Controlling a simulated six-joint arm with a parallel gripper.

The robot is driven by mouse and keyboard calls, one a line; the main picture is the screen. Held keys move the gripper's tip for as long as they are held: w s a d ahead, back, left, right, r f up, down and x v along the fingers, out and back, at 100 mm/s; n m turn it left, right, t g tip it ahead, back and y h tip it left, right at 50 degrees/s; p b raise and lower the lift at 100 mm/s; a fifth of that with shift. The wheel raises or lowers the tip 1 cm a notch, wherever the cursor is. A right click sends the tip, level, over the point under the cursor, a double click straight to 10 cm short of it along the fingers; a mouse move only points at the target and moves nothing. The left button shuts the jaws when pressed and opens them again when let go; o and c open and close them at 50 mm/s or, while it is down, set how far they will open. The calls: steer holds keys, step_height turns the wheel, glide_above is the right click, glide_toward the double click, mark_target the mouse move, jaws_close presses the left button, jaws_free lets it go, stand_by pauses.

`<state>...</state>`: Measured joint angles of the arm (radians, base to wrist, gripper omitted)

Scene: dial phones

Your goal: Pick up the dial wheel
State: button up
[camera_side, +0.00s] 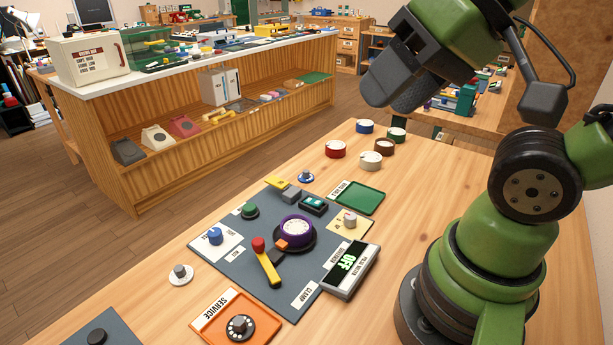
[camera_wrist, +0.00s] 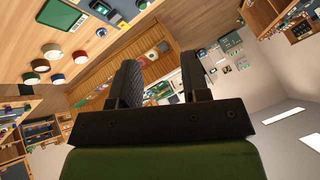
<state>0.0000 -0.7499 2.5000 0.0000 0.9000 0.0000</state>
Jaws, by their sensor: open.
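In the side view a purple round dial (camera_side: 297,231) sits on a dark round base on the grey mat (camera_side: 232,262). A small black and white disc (camera_side: 239,327) with a ring of holes lies in the orange tray marked SERVICE (camera_side: 210,320). I cannot tell for sure which of these is the dial wheel. My gripper (camera_side: 392,96) is high above the table's back right, well away from both. In the wrist view its two dark fingers (camera_wrist: 160,65) stand apart with nothing held between them.
A yellow lever with a red knob (camera_side: 267,264) and an OFF display box (camera_side: 350,270) flank the purple dial. A green tray (camera_side: 360,198) is behind it. Several coloured round pots, including a red one (camera_side: 335,149), stand farther back.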

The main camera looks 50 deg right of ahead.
steer(key=o, duration=0.5)
steer(key=shift+c, duration=0.2)
steer(key=m+g+h, duration=0.5)
steer(key=m+h, duration=0.1)
steer(key=m, duration=0.1)
glide_above(306, 171)
steer(key=s+a, duration=0.2)
step_height(306, 171, down, 25)
steer(key=shift+r, duration=0.15)
steer(key=shift+w+a+x, duration=0.1)
steer(key=shift+w+x, duration=0.05)
steer(key=shift+x, duration=1.4)
steer(key=shift+w+a+x, duration=0.1)
steer(key=shift+w+x, duration=0.05)
steer(key=shift+x, duration=1.45)
